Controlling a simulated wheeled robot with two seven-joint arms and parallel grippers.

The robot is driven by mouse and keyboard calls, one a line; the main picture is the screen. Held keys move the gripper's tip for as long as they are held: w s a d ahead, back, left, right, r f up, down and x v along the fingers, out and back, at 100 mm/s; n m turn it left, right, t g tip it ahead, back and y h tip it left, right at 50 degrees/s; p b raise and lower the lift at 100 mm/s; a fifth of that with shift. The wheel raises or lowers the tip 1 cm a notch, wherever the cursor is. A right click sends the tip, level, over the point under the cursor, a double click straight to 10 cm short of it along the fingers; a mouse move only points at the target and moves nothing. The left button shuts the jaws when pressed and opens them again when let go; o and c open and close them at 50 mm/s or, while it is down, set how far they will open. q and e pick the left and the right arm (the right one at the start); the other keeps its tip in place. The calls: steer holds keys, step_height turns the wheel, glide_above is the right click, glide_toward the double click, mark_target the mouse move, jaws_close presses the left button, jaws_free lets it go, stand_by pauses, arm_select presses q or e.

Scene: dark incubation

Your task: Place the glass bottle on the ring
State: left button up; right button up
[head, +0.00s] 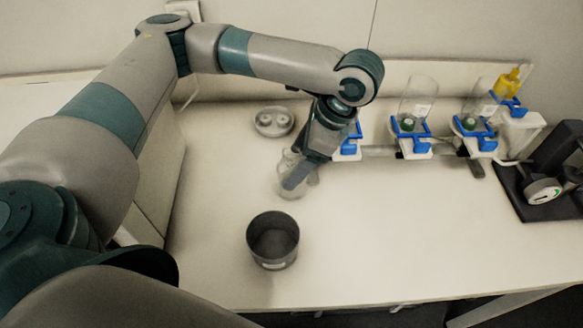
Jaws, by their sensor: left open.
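A clear glass bottle (286,189) stands on the white table, left of the middle. My left gripper (298,180) comes down over it from above and is open. A dark finger crosses in front of the glass and hides part of it; whether the glass lies between both fingers I cannot tell. To the right is a row of white holders with blue clips. The nearest holder (349,150) is partly hidden behind my gripper. The middle (417,147) and right (484,138) holders each carry a clear glass vessel. I cannot tell which part is the ring. My right gripper is out of view.
A dark grey pot (273,263) stands in front of the bottle. A small round dish (259,129) with two knobs lies behind it. A yellow bottle (507,83) and a black device (556,180) are at the right. The table's front centre-right is clear.

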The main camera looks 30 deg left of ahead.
arm_select(q)
steer(key=b+v, duration=0.1)
steer(key=v, duration=0.7)
steer(key=shift+r, duration=0.15)
